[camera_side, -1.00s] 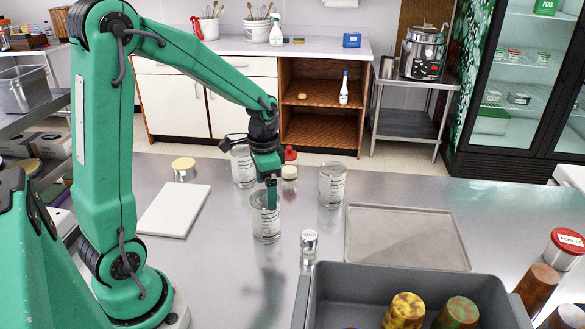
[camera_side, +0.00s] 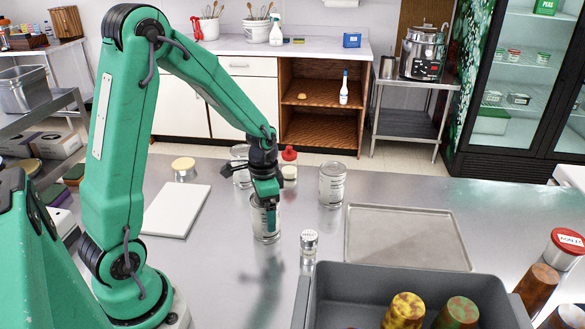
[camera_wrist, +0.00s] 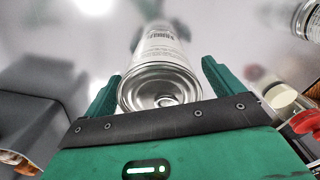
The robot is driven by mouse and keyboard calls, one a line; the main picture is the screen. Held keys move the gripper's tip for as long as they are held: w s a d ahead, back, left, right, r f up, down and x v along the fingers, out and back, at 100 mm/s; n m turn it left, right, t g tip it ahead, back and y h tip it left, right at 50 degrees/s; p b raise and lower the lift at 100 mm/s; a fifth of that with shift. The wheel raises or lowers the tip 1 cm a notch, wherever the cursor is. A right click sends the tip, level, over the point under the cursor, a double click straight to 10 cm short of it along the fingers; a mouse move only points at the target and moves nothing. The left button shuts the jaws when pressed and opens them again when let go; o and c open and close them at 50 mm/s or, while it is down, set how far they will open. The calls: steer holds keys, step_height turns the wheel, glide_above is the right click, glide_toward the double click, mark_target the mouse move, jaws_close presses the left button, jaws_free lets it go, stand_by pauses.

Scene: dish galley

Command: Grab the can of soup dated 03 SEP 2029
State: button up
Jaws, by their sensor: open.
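Three silver cans with pale labels stand upright on the steel counter. My gripper (camera_side: 268,205) is at the front can (camera_side: 265,226), its jaws low around the upper part. In the wrist view, my gripper (camera_wrist: 160,84) is open, with one finger on each side of this can (camera_wrist: 162,48); its metal end faces the camera. A second can (camera_side: 241,154) stands behind, partly hidden by my wrist. A third can (camera_side: 332,186) stands to the right, clear of the gripper. The labels carry print, but I cannot read a date on any of them.
A small white-labelled jar (camera_side: 309,243) stands close to the front can's right. A red-topped container (camera_side: 289,160) is behind. A white board (camera_side: 176,210) lies left, a flat tray (camera_side: 405,238) right. A grey bin (camera_side: 345,282) with several items stands in front.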

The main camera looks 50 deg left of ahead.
steer(key=shift+f, duration=0.5)
steer(key=c, duration=1.4)
steer(key=shift+r, duration=0.1)
steer(key=shift+r, duration=0.75)
steer(key=r, duration=0.1)
steer(key=d+r, duration=0.1)
steer(key=r, duration=0.1)
steer(key=s+d+r, duration=0.1)
steer(key=d+r, duration=0.1)
steer(key=d, duration=0.1)
steer(key=s+d+r, duration=0.1)
steer(key=d+r, duration=0.1)
steer(key=d, duration=0.2)
steer(key=s+d+r, duration=0.1)
steer(key=d+r, duration=0.1)
steer(key=d, duration=0.1)
steer(key=shift+s+d+r, duration=0.1)
steer(key=shift+d+r, duration=0.05)
steer(key=shift+r, duration=0.05)
